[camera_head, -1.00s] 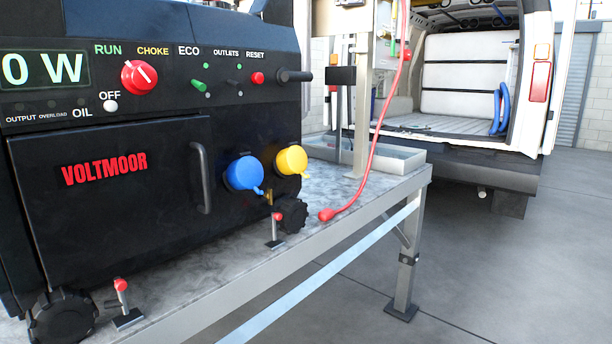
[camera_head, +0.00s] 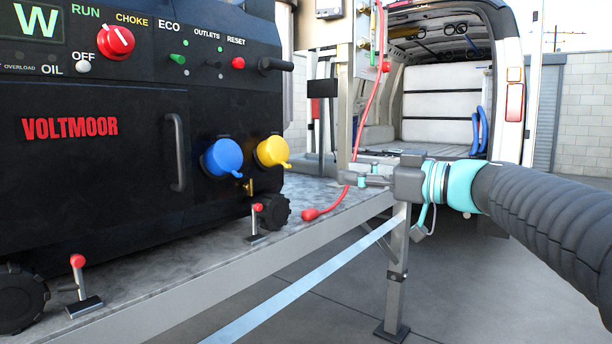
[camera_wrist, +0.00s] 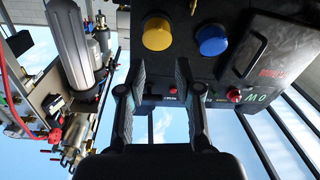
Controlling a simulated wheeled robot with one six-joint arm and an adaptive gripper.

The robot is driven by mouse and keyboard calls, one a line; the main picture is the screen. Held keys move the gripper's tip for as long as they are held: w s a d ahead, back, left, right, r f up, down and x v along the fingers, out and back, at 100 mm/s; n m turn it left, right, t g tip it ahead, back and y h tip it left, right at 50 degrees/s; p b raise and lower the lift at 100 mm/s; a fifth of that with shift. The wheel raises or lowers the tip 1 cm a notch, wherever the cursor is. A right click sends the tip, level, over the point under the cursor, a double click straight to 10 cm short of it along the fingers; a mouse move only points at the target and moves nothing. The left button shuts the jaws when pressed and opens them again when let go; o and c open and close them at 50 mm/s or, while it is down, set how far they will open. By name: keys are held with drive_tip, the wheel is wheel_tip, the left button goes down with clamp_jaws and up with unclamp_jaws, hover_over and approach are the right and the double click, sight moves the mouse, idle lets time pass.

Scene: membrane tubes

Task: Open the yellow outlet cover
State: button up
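The yellow outlet cover (camera_head: 272,151) is a round cap with a small tab at its lower right, on the front of the black generator (camera_head: 95,150). It looks closed. The blue outlet cover (camera_head: 222,158) sits just left of it. In the wrist view the yellow cover (camera_wrist: 157,33) is at the top middle, with the blue cover (camera_wrist: 212,40) to its right. My gripper (camera_head: 352,180) is in front and to the right of the yellow cover, apart from it. In the wrist view its two fingers (camera_wrist: 158,75) are spread with nothing between them.
A red cable with a red plug (camera_head: 311,214) hangs over the bench (camera_head: 190,265) close to my gripper. Red-tipped clamps (camera_head: 257,209) stand along the bench's front edge. A metal post and panel stand behind the gripper. A white van (camera_head: 445,90) is further back. The floor at right is open.

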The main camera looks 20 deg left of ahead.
sight(283, 152)
drive_tip(key=p+x, duration=0.1)
drive_tip(key=x, duration=1.2)
drive_tip(key=shift+a+p, duration=0.25)
drive_tip(key=shift+p, duration=0.15)
clamp_jaws()
